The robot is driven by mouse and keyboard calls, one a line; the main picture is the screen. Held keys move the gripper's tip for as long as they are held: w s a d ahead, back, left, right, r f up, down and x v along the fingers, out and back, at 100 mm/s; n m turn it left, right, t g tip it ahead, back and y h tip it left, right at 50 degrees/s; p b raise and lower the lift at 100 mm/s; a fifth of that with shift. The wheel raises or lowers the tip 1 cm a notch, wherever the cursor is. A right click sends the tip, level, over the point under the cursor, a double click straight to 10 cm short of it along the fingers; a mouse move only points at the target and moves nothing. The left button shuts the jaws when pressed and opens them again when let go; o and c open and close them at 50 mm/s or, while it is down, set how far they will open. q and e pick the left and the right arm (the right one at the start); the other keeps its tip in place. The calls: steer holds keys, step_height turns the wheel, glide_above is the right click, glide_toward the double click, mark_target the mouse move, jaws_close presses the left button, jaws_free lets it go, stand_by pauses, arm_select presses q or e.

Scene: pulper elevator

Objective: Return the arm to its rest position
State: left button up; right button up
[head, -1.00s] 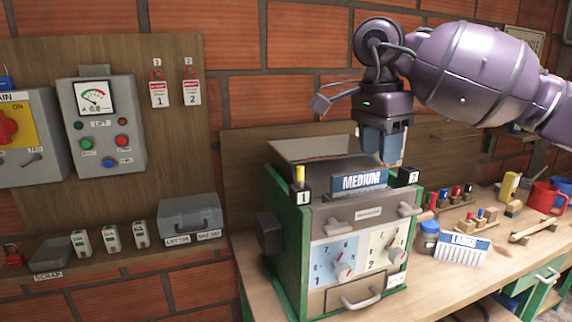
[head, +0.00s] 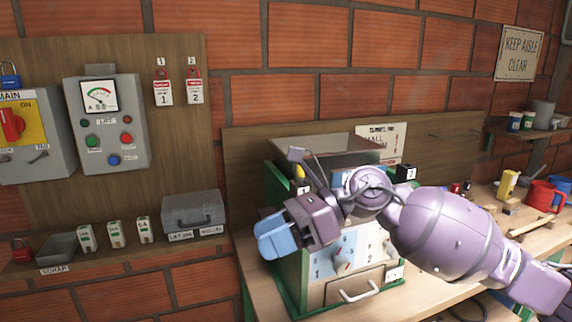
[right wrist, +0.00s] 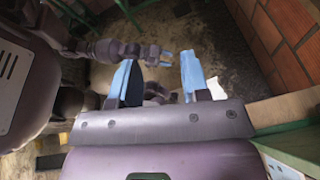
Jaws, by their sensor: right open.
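My right arm comes in from the right in the head view. My right gripper (head: 272,236) is in front of the left part of the green-framed machine (head: 298,268), with its blue fingers pointing left and down. It hides the machine's medium sign and part of its dial panel. In the right wrist view the right gripper's blue fingers (right wrist: 158,80) stand apart with nothing between them.
The machine stands on a wooden workbench (head: 440,262). A grey box (head: 192,212) and a scrap tray (head: 57,249) sit on the shelf at left, below the control box (head: 107,125). A brick wall is behind.

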steer(key=w+d+f+n+t+h, duration=0.1)
steer(key=d+f+n+t+h, duration=0.15)
steer(key=d+n+t, duration=0.5)
steer(key=w+d+f+n+t+h, duration=0.1)
steer(key=d+f+n+t+h, duration=0.15)
steer(key=n+t, duration=0.95)
steer(key=w+d+f+n+t+h, duration=0.1)
steer(key=d+f+n+t, duration=0.3)
steer(key=n, duration=1.1)
steer(key=s+d+f+m+g+h, duration=0.6)
steer(key=s+d+f+m+h, duration=0.15)
steer(key=d+f+m, duration=0.4)
steer(key=s+d+f+m+g, duration=0.25)
steer(key=s+f+g, duration=0.3)
steer(key=s, duration=0.45)
steer(key=s+d+f+m+g, duration=0.25)
steer(key=s+f+g, duration=0.35)
steer(key=s, duration=0.5)
arm_select(q)
steer(key=shift+s+f, duration=0.15)
steer(key=shift+s, duration=0.15)
arm_select(e)
steer(key=w+f+t, duration=0.8)
steer(key=f+t, duration=0.1)
steer(key=f, duration=0.1)
steer(key=shift+a+f+t, duration=0.3)
steer(key=shift+a+f, duration=0.05)
steer(key=shift+f, duration=0.05)
